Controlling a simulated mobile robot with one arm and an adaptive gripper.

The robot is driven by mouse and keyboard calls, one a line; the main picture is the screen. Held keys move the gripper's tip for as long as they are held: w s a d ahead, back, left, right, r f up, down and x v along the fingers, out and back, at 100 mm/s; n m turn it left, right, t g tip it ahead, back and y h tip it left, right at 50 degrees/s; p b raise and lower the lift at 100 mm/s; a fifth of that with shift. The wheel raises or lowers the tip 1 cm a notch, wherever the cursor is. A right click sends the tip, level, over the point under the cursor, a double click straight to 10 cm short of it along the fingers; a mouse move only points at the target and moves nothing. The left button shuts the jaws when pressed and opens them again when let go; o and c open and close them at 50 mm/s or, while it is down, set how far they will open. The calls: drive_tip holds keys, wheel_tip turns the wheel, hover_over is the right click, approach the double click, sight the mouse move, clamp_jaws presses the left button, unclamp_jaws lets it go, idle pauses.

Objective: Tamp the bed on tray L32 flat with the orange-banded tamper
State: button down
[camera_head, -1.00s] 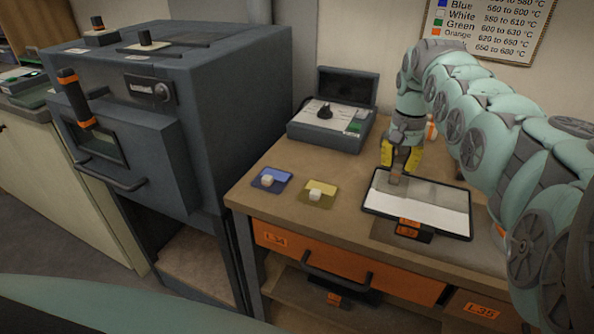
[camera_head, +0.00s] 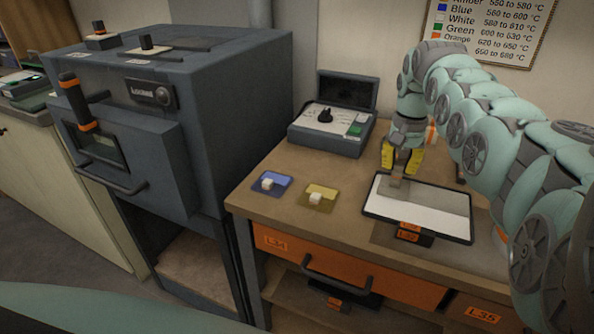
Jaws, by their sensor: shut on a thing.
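Tray L32 (camera_head: 470,231) lies on the workbench, dark-rimmed, with an orange label at its front edge that is too small to read surely. The bed (camera_head: 420,211) on it shows a white area at the front and a greyer strip at the back right. My gripper (camera_head: 402,163) has yellow fingers and points down over the tray's back left part. It is shut on the tamper (camera_head: 398,183), a small brownish-grey block whose lower end is at the bed. Whether it touches the bed is unclear. Its orange band is not clear to see.
A blue tile (camera_head: 281,178) and a yellow tile (camera_head: 328,192), each with a white cube, lie left of the tray. A control box (camera_head: 327,141) stands at the back with its lid up. A dark kiln (camera_head: 235,110) fills the left. Bare bench lies between them.

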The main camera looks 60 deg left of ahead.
drive_tip(key=shift+w+r, duration=0.1)
drive_tip(key=shift+r, duration=0.75)
drive_tip(key=shift+w+d+p, duration=0.3)
drive_tip(key=shift+d+p, duration=0.25)
drive_tip(key=shift+w+d+p, duration=0.3)
drive_tip(key=shift+d+p, duration=0.25)
drive_tip(key=shift+w+d+p, duration=0.3)
drive_tip(key=shift+w+d, duration=0.2)
drive_tip(key=shift+d, duration=0.25)
drive_tip(key=shift+w+d+p, duration=0.25)
drive_tip(key=shift+w+d, duration=0.2)
drive_tip(key=shift+d, duration=0.3)
drive_tip(key=shift+f, duration=0.15)
drive_tip(key=shift+f+b, duration=0.45)
drive_tip(key=shift+f, duration=0.25)
drive_tip(key=shift+f, duration=0.3)
